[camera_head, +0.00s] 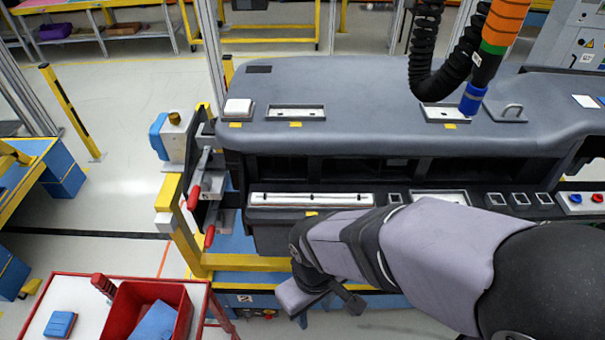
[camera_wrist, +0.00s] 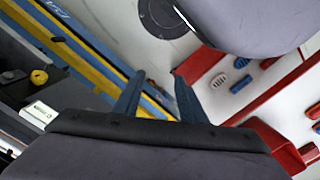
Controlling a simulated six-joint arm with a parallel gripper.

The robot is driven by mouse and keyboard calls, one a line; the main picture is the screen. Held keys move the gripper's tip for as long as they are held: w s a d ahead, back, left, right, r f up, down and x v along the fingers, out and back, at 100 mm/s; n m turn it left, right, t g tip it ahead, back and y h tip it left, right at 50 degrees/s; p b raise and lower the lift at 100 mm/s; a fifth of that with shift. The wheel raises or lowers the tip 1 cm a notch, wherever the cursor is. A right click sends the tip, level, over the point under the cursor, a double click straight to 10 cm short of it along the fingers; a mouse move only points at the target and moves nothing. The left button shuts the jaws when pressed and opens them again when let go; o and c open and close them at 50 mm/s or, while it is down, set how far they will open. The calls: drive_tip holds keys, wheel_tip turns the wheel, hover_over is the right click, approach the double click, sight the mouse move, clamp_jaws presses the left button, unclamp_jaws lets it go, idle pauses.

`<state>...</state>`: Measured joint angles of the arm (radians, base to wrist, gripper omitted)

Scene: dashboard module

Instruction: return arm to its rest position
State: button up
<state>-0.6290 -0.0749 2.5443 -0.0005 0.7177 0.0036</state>
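My arm reaches in from the lower right in the head view, in front of the dashboard module (camera_head: 390,90). My gripper (camera_head: 328,312) hangs at the arm's end, below the dashboard's front edge and right of the red cart. The wrist view shows my gripper (camera_wrist: 158,92) with two blue-grey fingers spread apart and nothing between them. The dashboard is a long grey panel with several inset plates, held by a yellow and blue fixture (camera_head: 232,263). My arm hides part of the dashboard's lower front.
A red cart (camera_head: 75,278) at lower left carries a red bin (camera_head: 180,291) and a blue piece (camera_head: 60,324). Red-handled clamps (camera_head: 194,197) stick out at the dashboard's left end. A hanging tool (camera_head: 487,65) with a black coiled hose is above the dashboard.

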drive_tip(key=w+d+m, duration=0.2)
drive_tip(key=d+m, duration=0.1)
drive_tip(key=d, duration=0.3)
drive_tip(key=w+d+r+m, duration=0.1)
drive_tip(key=w+d+m, duration=0.1)
drive_tip(key=d+m, duration=0.2)
drive_tip(key=shift+w+d, duration=0.2)
drive_tip(key=shift+d, duration=1.25)
